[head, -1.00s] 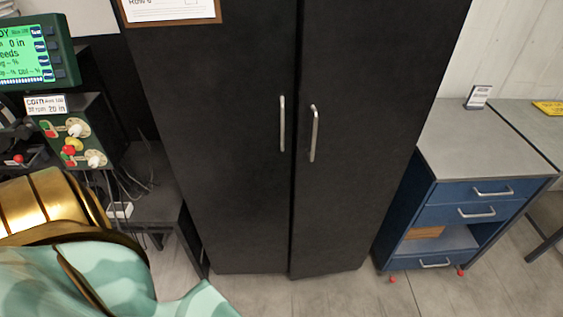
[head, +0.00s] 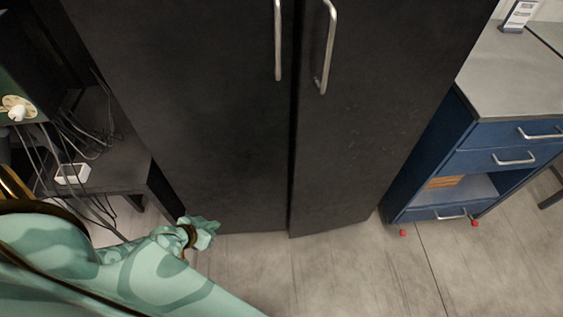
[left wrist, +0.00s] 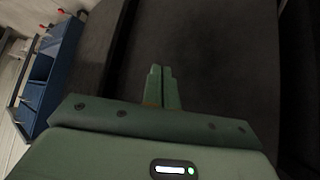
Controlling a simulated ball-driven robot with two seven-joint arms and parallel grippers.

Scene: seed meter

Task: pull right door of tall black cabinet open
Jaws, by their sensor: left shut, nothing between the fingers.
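The tall black cabinet's right door (head: 375,110) stands in the middle of the head view, with a vertical silver bar handle (head: 330,50) near its inner edge. The left door (head: 195,110) has a matching handle (head: 278,40). A dark seam runs between them; the right door's lower inner corner shows slightly lower, and I cannot tell if it is ajar. My left gripper (head: 205,230) is low in front of the left door's bottom, well below the handles. The left wrist view shows its fingers (left wrist: 161,88) shut and empty before a dark panel. My right gripper is out of view.
A blue drawer unit (head: 430,180) with a grey top stands right of the cabinet. A black table (head: 115,165) with cables and a small white device (head: 72,174) stands left. The floor (head: 340,275) in front is clear.

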